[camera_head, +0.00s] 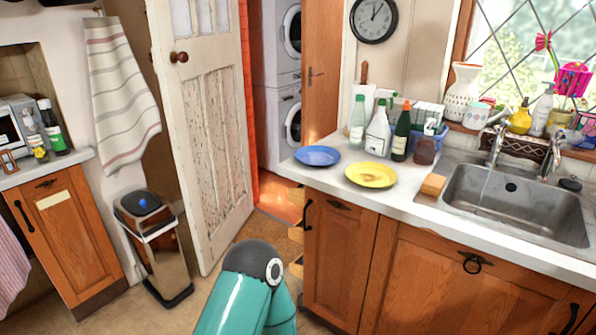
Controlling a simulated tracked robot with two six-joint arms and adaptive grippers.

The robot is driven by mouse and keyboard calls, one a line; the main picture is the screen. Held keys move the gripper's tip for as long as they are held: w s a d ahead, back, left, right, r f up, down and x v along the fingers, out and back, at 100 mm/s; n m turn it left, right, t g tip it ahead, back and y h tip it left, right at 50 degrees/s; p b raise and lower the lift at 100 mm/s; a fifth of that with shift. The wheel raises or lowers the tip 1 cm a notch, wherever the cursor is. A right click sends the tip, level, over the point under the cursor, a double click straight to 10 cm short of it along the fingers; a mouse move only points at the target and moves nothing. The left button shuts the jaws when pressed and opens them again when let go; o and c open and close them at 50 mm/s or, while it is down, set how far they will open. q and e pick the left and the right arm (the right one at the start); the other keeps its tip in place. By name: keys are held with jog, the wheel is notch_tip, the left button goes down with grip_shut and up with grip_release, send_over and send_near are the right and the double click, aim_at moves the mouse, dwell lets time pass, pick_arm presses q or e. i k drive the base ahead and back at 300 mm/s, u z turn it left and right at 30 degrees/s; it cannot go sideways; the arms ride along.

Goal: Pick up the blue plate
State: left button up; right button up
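The blue plate (317,156) lies flat on the left end of the white countertop (420,200), close to its corner. A yellow plate (371,175) lies to its right and nearer the front edge, apart from it. A teal arm link of mine with a dark joint shows at the bottom centre, below and left of the counter. No gripper fingers are in view, and nothing touches the blue plate.
Bottles (378,132) stand behind the plates. A sponge (433,185) and the sink (515,200) are to the right. Partly open drawers (297,232) show at the cabinet's left side. A bin (150,240) and a white door (205,130) stand left.

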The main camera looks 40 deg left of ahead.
aim_at(312, 155)
jog(key=u, duration=0.05)
jog(key=k, duration=0.6)
jog(key=u, duration=0.65)
jog(key=i, duration=1.7)
jog(key=z, duration=0.05)
